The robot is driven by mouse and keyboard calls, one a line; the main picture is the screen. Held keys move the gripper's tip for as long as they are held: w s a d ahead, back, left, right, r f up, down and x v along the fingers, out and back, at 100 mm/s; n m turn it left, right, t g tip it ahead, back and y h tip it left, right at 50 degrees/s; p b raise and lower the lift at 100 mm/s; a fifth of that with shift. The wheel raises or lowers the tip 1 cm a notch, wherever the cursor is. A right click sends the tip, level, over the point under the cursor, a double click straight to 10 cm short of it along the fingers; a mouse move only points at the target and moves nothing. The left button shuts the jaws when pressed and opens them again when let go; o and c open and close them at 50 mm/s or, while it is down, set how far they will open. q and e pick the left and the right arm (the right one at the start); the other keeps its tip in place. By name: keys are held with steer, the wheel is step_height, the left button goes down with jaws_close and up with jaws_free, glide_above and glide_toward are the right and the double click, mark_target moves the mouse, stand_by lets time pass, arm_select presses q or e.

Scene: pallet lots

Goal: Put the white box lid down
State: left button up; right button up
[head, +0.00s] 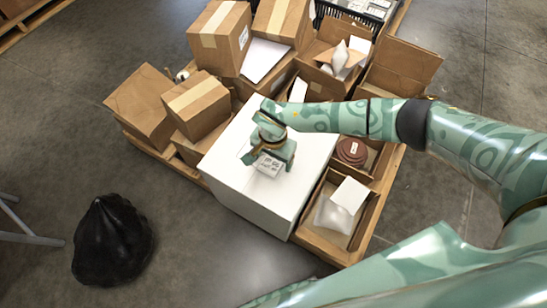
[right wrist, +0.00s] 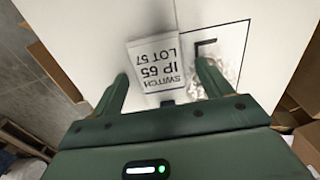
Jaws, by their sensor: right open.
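A large white box (head: 240,158) stands near the front of the pallet, its broad white top facing up. I cannot tell the lid apart from the box top. My right gripper (head: 268,163) is over the middle of the top, pointing down, fingers apart. A label (head: 269,165) reading "SWITCH IP 65 LOT 57" shows between its fingers. In the right wrist view, the open fingertips (right wrist: 163,76) flank the label (right wrist: 158,62), beside a dark-lined rectangle and a grey patch on the white surface. Whether the fingers touch anything is unclear. My left gripper is not in view.
Brown cartons (head: 197,104) crowd the wooden pallet (head: 398,160) behind and left of the white box. A flat white panel (head: 264,60) lies among them. An open carton (head: 318,236) holds white items at right. A black bag (head: 112,240) sits on the floor; clear floor lies in front.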

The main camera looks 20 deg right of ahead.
stand_by(0.4)
steer(key=shift+c, duration=1.2)
steer(key=c, duration=0.8)
